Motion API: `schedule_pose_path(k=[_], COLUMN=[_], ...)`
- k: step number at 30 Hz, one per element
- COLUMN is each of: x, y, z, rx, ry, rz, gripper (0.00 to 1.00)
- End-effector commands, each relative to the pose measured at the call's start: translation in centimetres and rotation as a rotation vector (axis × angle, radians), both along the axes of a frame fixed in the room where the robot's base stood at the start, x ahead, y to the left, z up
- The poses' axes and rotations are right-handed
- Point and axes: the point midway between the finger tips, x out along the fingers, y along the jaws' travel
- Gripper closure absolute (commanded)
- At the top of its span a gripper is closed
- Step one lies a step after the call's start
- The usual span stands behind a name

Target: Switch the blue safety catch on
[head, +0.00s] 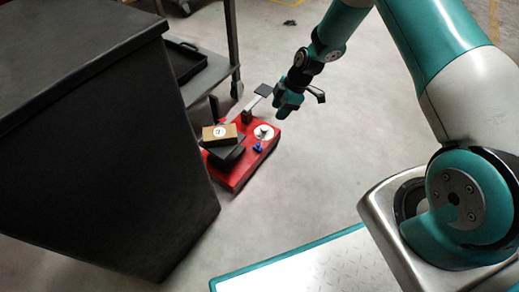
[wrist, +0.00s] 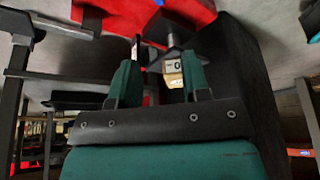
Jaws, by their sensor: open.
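The blue safety catch (head: 257,147) is a small blue piece on top of the red kart base (head: 236,178), just below a white disc (head: 264,132). Its exact setting is too small to read. My gripper (head: 284,114) is above and to the upper right of the catch in the head view, apart from it. In the wrist view its two teal fingers (wrist: 162,62) stand apart with nothing held between them. The red base shows at the top of the wrist view (wrist: 190,14), with a tiny blue bit at the edge that may be the catch.
A brown box with a round white label (head: 219,134) sits on a dark block on the base. A large black cabinet (head: 95,150) stands close left. The floor right of the base is clear.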

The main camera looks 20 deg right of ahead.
Motion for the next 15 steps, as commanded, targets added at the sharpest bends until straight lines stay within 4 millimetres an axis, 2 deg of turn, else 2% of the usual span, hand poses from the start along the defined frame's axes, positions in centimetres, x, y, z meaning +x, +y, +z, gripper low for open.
schedule_pose_path(k=[5, 15], x=[0.1, 0.5], y=[0.8, 3.7], z=[-2.6, -9.9], rx=[0.000, -0.001], ry=[-0.002, 0.000], rz=[0.004, 0.003], gripper=[0.57, 0.57])
